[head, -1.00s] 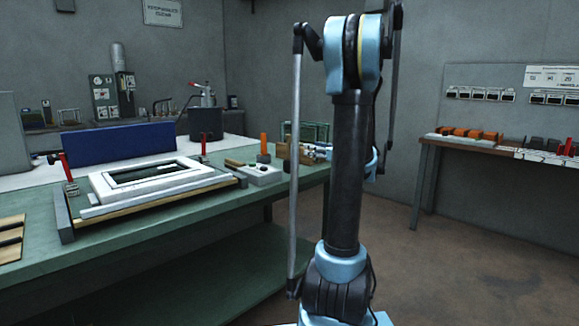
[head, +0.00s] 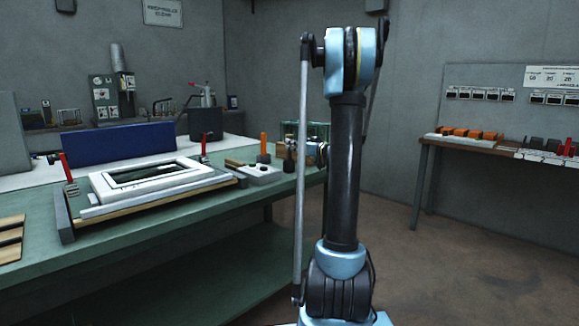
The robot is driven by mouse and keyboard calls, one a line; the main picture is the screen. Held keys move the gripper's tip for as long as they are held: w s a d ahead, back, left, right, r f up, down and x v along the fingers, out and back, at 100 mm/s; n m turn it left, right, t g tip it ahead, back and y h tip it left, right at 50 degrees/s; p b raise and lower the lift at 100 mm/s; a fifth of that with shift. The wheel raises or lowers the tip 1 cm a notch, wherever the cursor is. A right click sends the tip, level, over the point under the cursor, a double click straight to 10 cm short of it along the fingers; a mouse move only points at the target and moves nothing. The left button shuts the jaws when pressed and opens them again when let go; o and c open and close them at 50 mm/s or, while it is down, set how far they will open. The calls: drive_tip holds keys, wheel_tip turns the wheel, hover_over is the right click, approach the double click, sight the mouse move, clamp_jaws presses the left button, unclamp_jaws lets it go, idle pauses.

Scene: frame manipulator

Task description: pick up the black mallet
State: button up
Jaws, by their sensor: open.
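The black mallet (head: 263,158) stands on the green bench near its right end, head down, with an orange handle pointing up. My gripper (head: 282,153) is small and partly lost among objects behind it, just right of the mallet at about the height of its head. It is open and empty, apart from the mallet in this view. My wrist shows as a blue and metallic part beside the dark upright arm link, which hides some of it.
A white frame (head: 140,200) lies on a fixture on the green bench (head: 130,243), with red-handled clamps (head: 67,168) beside it. A blue panel (head: 118,144) stands behind. The floor on the right is clear.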

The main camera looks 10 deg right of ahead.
drive_tip(key=shift+d+x, duration=0.25)
drive_tip(key=shift+x, duration=2.4)
drive_tip(key=shift+w, duration=0.2)
drive_tip(key=shift+c, duration=0.2)
clamp_jaws()
